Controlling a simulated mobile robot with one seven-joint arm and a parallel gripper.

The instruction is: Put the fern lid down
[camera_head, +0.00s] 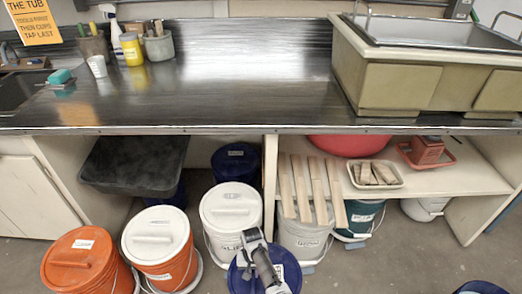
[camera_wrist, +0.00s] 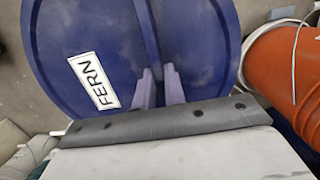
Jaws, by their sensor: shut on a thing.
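The fern lid is a round dark blue lid with a white FERN label (camera_wrist: 93,80) and a raised bar across its middle. In the wrist view the lid (camera_wrist: 115,35) fills the upper left. My gripper (camera_wrist: 158,75) is shut on the bar, one pale purple finger on each side. In the head view the lid (camera_head: 237,280) is at the bottom centre, in front of the bucket row, partly covered by my arm. What lies beneath the lid is hidden, so I cannot tell whether it hangs free or rests on something.
White-lidded buckets (camera_head: 231,205), (camera_head: 156,235) and an orange-lidded bucket (camera_head: 78,255) stand left of the lid. Wooden slats (camera_head: 300,187) lie over another bucket (camera_head: 305,238). Another blue lid (camera_head: 236,157) is under the counter (camera_head: 220,75).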

